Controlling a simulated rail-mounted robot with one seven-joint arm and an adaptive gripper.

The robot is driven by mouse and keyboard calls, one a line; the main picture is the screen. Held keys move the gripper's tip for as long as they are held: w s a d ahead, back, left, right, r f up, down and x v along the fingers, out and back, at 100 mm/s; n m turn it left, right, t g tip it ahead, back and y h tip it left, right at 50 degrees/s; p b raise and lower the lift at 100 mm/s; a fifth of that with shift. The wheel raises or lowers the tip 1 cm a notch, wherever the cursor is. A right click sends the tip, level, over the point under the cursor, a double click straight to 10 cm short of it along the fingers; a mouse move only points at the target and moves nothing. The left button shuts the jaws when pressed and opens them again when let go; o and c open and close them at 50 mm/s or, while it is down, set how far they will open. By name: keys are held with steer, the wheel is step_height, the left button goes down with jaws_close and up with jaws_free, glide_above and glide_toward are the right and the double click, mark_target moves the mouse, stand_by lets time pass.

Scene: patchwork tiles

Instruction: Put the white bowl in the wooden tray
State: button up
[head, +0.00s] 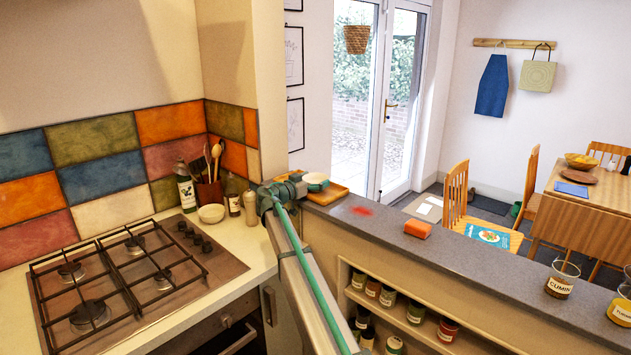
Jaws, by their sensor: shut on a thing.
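A white bowl (211,213) stands upright on the counter at the right of the hob, in front of the utensil pot. My arm reaches from the bottom centre to the far end of the grey ledge. My gripper (299,179) is small in view there, shut at a small round teal-and-white bowl (316,182). Its fingers are mostly hidden, so the exact grip cannot be seen. The wooden tray (339,193) lies on the ledge end, just under and beside that bowl. Whether the bowl touches the tray cannot be told.
A pot of utensils (209,194), bottles (187,188) and a pepper mill (250,208) crowd the counter corner. Ledge is otherwise clear.

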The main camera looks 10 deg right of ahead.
steer(key=o, duration=0.9)
steer(key=shift+r+p, duration=0.2)
steer(key=shift+p, duration=0.25)
steer(key=b+v, duration=0.3)
steer(key=v, duration=0.9)
steer(key=shift+f+b, duration=0.1)
steer(key=shift+b, duration=0.25)
